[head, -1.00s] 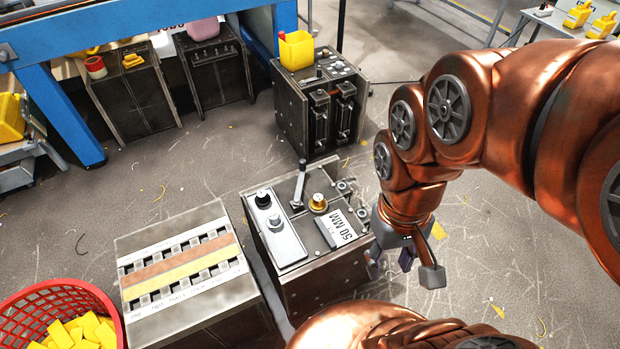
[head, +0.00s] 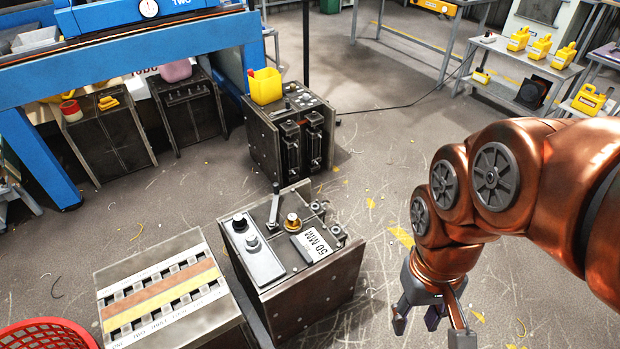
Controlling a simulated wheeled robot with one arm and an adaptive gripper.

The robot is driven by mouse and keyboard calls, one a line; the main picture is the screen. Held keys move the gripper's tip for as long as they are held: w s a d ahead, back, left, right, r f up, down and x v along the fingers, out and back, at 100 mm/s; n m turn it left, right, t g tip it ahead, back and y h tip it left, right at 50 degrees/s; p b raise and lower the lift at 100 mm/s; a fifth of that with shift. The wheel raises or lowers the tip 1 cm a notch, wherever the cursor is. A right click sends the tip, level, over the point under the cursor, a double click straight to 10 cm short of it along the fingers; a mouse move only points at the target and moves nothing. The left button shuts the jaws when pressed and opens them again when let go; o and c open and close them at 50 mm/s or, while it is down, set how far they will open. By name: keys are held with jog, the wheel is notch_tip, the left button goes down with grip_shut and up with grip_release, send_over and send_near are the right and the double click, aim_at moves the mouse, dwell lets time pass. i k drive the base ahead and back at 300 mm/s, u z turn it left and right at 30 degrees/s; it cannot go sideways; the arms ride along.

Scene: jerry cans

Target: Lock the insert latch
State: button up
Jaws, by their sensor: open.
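A dark metal block (head: 330,282) stands on the floor at the centre of the view. The lever stands up, tilted slightly. I cannot tell which part is the insert latch. My gripper (head: 432,325) hangs to the right of the block, apart from it, with its fingers spread and empty, pointing down.
A striped slotted box (head: 160,260) stands left of the block, with a red basket (head: 45,330) at lower left. A dark cabinet (head: 290,135) bears a yellow container (head: 265,86) behind. A blue frame (head: 110,62) is at left. Floor at centre right is clear.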

aim_at(276, 186)
jog(key=z, duration=1.25)
jog(key=i, duration=3.75)
jog(key=u, duration=4.25)
jog(key=i, duration=1)
jog(key=z, duration=0.45)
